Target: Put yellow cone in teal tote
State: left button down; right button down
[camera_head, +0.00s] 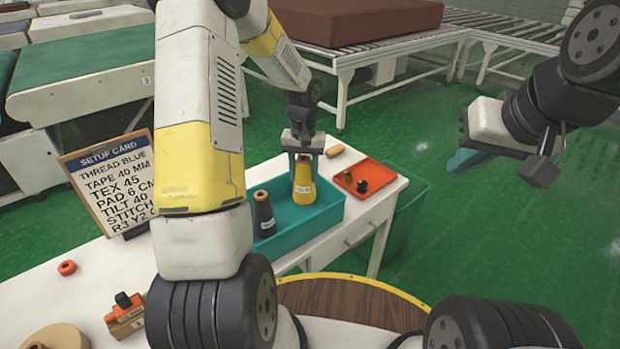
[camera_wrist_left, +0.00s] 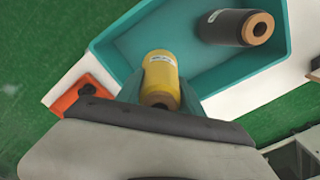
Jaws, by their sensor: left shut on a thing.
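The yellow cone (camera_head: 304,187) is upright within the teal tote (camera_head: 330,210), near its right end. Whether its base touches the tote floor I cannot tell. My left gripper (camera_head: 303,168) is shut on the cone's upper part from above. In the left wrist view the yellow cone (camera_wrist_left: 160,78) lies between the teal fingers (camera_wrist_left: 160,95), with the teal tote (camera_wrist_left: 122,42) around it. My right gripper (camera_head: 475,158) is away to the right, over the green floor; its finger gap is not clear.
A dark cone (camera_head: 263,215) stands in the tote's left part. An orange tray (camera_head: 372,167) with small dark items sits right of the tote. A setup card (camera_head: 108,180) stands on the white table (camera_head: 90,265) at left. A green bin (camera_head: 405,222) stands beyond the table's right end.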

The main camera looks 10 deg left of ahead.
pick_arm(q)
jog(key=shift+f, duration=2.75)
jog(key=c, duration=0.7)
grip_release()
jog(key=shift+f, duration=0.1)
jog(key=shift+c, duration=0.2)
jog(key=s+r+t, duration=0.1)
jog(key=s+r, duration=0.2)
jog(key=r, duration=0.7)
jog(key=s+r+t, duration=0.1)
jog(key=s+r, duration=0.1)
jog(key=r, duration=0.9)
jog(key=s+r+t, duration=0.1)
jog(key=s+r, duration=0.2)
jog(key=s, duration=0.3)
jog(key=s+d+r+t+h, duration=0.1)
jog(key=s+r, duration=0.2)
jog(key=s, duration=0.4)
jog(key=s+d+r+m+t+h, duration=0.1)
jog(key=s+r+t, duration=0.1)
jog(key=s, duration=0.4)
jog(key=shift+v, duration=0.85)
